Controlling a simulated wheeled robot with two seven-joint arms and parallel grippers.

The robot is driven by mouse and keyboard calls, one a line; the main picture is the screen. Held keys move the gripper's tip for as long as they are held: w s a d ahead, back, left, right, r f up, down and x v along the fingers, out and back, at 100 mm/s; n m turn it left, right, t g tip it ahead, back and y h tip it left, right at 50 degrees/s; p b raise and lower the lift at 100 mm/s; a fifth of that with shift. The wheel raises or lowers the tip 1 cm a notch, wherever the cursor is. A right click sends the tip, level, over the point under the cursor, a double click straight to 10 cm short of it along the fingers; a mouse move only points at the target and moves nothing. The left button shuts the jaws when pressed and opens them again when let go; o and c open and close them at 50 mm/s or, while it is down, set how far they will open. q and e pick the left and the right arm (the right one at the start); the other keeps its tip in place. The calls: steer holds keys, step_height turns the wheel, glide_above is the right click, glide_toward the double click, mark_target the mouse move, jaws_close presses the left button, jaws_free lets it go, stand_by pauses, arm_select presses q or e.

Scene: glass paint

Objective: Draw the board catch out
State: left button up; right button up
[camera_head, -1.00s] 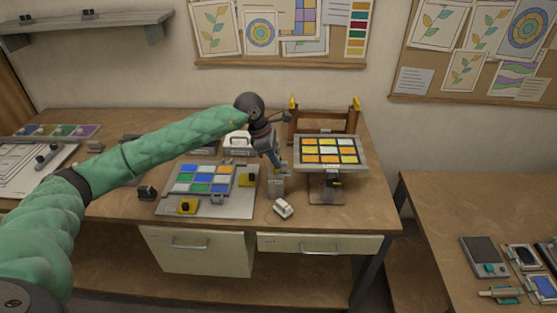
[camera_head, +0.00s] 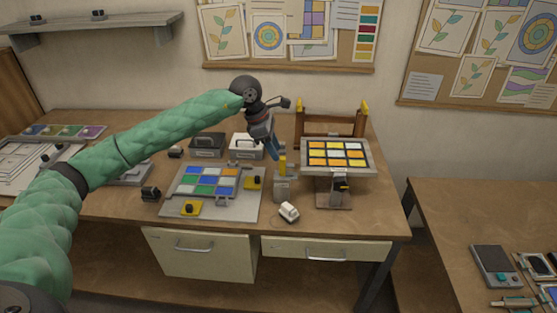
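My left gripper (camera_head: 273,151) hangs pointing down, with blue fingertips, just above and left of a grey block with a yellow upright piece (camera_head: 283,165). The fingers are small and seen from the side, so their opening does not show. A tilted board with yellow, orange and white panes (camera_head: 339,153) stands on a post to the right. A small black and yellow catch-like piece (camera_head: 341,186) sits on that post under the board. Which part is the board catch cannot be told for certain. My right gripper is out of view.
A grey plate (camera_head: 233,211) with blue, green and white panes and yellow-black clamps lies left of the block. A small white device (camera_head: 289,212) lies in front. Grey and white boxes (camera_head: 207,145) stand behind. A wooden frame (camera_head: 331,124) rises behind the tilted board.

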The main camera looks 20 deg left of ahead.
arm_select(q)
steer(key=shift+b+v, duration=0.4)
steer(key=shift+v, duration=0.95)
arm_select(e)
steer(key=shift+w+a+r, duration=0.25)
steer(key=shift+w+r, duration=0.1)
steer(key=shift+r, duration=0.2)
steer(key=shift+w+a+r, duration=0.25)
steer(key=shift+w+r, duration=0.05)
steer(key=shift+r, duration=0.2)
